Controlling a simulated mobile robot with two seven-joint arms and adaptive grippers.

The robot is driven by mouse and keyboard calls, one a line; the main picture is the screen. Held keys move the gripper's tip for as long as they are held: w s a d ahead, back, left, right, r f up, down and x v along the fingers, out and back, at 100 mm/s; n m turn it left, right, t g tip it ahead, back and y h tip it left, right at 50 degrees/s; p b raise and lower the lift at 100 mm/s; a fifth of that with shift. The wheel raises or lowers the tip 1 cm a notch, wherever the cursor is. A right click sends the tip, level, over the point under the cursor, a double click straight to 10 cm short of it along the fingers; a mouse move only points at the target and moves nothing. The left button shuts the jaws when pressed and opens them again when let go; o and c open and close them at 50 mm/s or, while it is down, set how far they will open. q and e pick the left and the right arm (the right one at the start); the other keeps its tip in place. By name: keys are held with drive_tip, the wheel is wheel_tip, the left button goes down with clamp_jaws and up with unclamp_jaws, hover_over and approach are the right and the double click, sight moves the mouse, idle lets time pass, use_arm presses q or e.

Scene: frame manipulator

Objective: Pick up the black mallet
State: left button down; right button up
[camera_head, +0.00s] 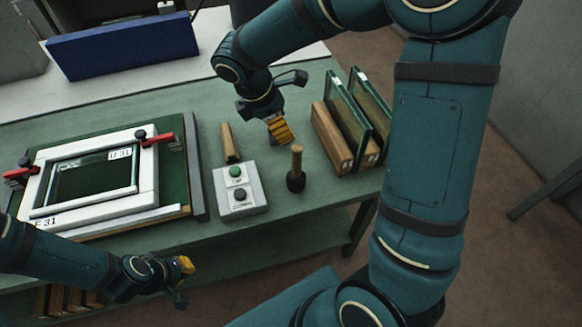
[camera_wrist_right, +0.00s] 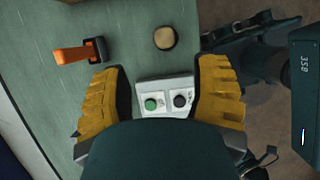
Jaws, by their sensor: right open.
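The black mallet (camera_head: 296,184) stands upright on the green table, black head down and pale wooden handle up, just right of the button box. In the right wrist view, a round tan end above the button box looks like the mallet's handle (camera_wrist_right: 164,38) seen end-on; its head is hidden there. My right gripper (camera_head: 281,131) hangs above the table, behind the mallet and apart from it. Its yellow fingers are spread and empty in the wrist view (camera_wrist_right: 163,70). My left gripper (camera_head: 187,266) is at the table's front edge, far from the mallet; its finger gap is unclear.
The button box (camera_head: 240,192) has a green and a black button. A wooden piece (camera_head: 229,142) stands behind it. Framed panels (camera_head: 350,115) stand to the right, a white frame fixture (camera_head: 145,190) lies left. An orange-handled item (camera_wrist_right: 75,54) shows in the wrist view.

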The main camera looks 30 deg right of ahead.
sight(299, 156)
drive_tip(key=b+x, duration=0.1)
drive_tip(key=x, duration=0.7)
drive_tip(key=shift+s+d, duration=0.1)
drive_tip(key=shift+s, duration=0.05)
drive_tip(key=shift+a+b+x, duration=0.2)
drive_tip(key=shift+x, duration=1.15)
drive_tip(key=shift+a+b+x, duration=0.15)
drive_tip(key=shift+a+x, duration=0.05)
drive_tip(key=shift+x, duration=1.2)
drive_tip(key=shift+s, duration=0.15)
clamp_jaws()
